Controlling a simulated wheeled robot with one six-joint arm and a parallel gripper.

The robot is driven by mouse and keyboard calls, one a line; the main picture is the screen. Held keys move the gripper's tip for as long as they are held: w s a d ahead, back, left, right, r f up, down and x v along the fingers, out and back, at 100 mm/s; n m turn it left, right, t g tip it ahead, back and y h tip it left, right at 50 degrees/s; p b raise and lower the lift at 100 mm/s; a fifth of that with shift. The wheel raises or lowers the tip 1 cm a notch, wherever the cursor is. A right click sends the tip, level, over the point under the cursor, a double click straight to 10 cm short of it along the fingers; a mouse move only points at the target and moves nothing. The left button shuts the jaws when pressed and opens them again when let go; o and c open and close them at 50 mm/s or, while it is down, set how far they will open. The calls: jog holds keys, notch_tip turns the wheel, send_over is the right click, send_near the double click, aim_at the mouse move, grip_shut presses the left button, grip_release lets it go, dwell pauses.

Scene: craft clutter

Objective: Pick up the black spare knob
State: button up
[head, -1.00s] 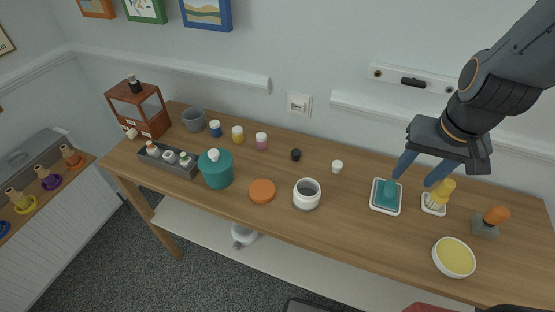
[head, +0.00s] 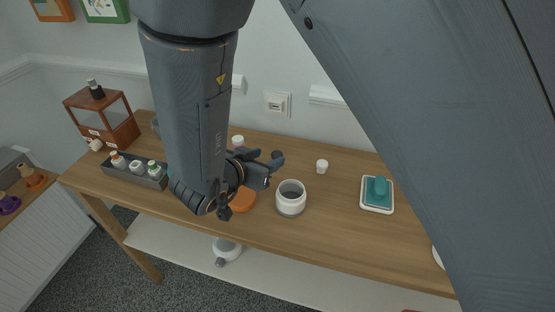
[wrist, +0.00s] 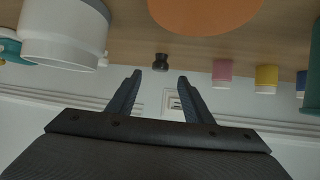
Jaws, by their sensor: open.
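The black spare knob (wrist: 161,62) stands on the wooden table. In the wrist view, which is upside down, it shows just beyond my fingertips, roughly centred between them. My gripper (wrist: 159,77) is open, with nothing between its two blue-grey fingers. The gap to the knob is hard to judge. In the head view my arm reaches down over the table, and a dark shape at the gripper's far end may be the knob or a fingertip; I cannot tell which.
A white jar (head: 291,199) stands close to my gripper. An orange disc (wrist: 205,14) lies near it. Pink (wrist: 222,73) and yellow (wrist: 266,79) small containers stand beside the knob. A white knob (head: 322,166) and a teal block on a tray (head: 377,207) are farther right.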

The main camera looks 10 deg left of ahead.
aim_at(276, 155)
jog(key=shift+w+d+f, duration=0.15)
jog(key=shift+w+f, duration=0.15)
jog(key=shift+f, duration=0.05)
jog(key=p+x, duration=0.1)
jog(key=x, duration=0.5)
jog(key=shift+w+f, duration=0.15)
jog(key=shift+w, duration=0.15)
jog(key=c, duration=1.1)
